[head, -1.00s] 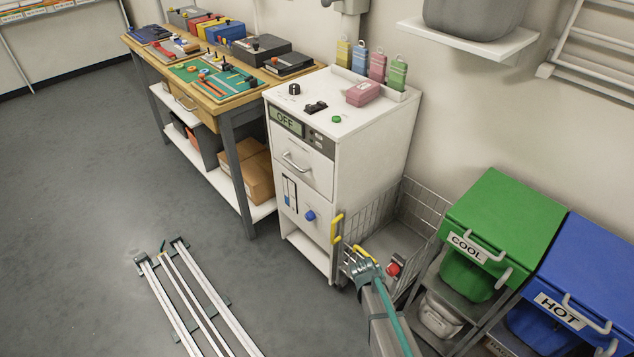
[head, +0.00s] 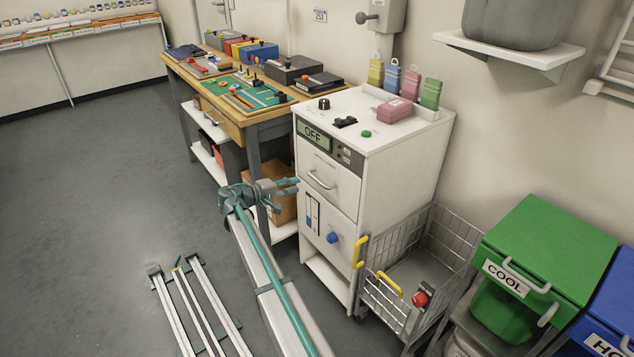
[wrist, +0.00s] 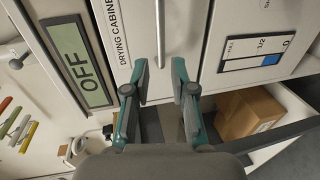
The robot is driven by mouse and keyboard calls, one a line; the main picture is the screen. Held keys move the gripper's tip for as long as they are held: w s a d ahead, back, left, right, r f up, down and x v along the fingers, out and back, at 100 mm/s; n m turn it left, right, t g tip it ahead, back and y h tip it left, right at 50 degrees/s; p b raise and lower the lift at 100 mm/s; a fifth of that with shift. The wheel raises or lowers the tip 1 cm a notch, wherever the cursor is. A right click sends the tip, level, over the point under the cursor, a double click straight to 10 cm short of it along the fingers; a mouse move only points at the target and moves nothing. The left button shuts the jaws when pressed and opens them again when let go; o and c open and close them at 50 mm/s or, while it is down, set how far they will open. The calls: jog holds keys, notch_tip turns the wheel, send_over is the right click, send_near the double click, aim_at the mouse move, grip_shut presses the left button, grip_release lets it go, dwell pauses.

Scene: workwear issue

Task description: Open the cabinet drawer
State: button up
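The white drying cabinet (head: 375,165) stands against the wall, and its drawer (head: 330,172) is shut. A silver bar handle (head: 320,181) is on the drawer front. In the wrist view the handle (wrist: 160,32) runs upright, in line with the gap between my fingers and beyond their tips. My gripper (head: 290,188) is just left of the drawer front in the head view. It is open and empty, with its fingertips (wrist: 160,80) apart in the wrist view. It does not appear to touch the handle. The cabinet's display (head: 313,136) reads OFF.
A wooden workbench (head: 215,95) with tools and boxes stands left of the cabinet. A wire cart (head: 410,260) with yellow handles stands at the cabinet's lower right, beside a green COOL bin (head: 540,245). Metal rails (head: 195,300) run along the floor, which is clear on the left.

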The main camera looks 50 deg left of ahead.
aim_at(317, 180)
jog(key=x, duration=1)
jog(key=shift+w+d+f, duration=0.1)
jog(key=shift+w+d, duration=0.1)
jog(key=shift+w, duration=0.15)
grip_shut()
